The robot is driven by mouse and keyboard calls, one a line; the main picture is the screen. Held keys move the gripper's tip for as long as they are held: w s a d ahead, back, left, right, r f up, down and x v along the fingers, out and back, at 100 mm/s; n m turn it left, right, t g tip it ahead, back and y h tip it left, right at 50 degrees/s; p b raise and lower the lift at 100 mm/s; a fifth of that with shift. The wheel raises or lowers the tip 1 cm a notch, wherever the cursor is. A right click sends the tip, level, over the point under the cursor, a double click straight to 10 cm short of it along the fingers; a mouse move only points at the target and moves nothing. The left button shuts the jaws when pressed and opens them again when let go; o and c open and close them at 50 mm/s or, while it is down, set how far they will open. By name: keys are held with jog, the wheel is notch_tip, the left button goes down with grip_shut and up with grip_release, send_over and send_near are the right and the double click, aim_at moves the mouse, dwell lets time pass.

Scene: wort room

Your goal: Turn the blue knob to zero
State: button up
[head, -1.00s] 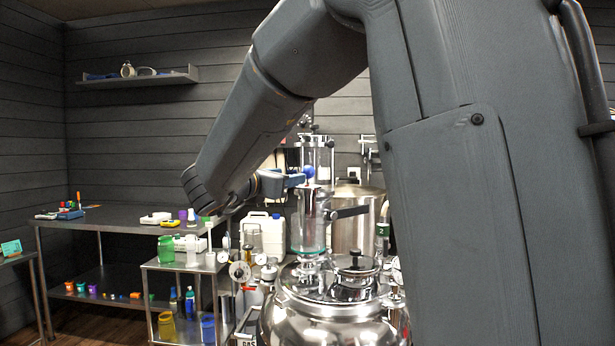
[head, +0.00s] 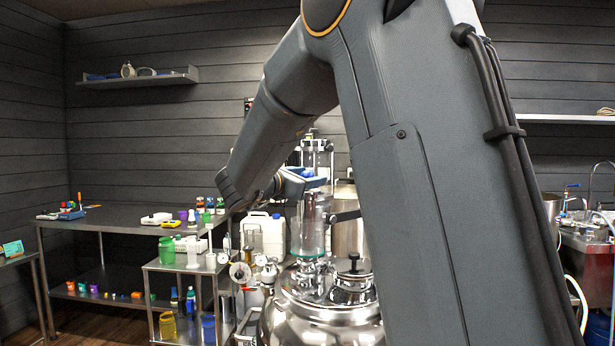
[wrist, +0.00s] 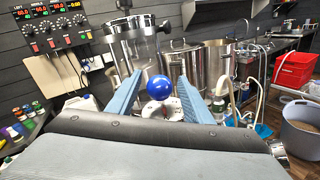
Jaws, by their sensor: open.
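The blue knob (wrist: 160,86) is a round, glossy ball in the middle of the wrist view. It shows between the two light blue fingers of my gripper (wrist: 160,80). The fingers are open, with a gap on either side of the ball, and I cannot tell whether it lies fully between their tips. What the knob is mounted on is mostly hidden; a pale round part shows below it. In the head view my gripper (head: 306,180) is by the top of a glass cylinder (head: 312,222), and I cannot make out the knob there.
A steel vessel (head: 320,315) stands below the cylinder. A white jug (head: 265,235) and a bench of bottles (head: 120,215) are to the left. Steel pots (wrist: 185,65) stand behind.

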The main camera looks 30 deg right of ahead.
jog(key=c, duration=1.1)
jog(key=shift+o, duration=0.2)
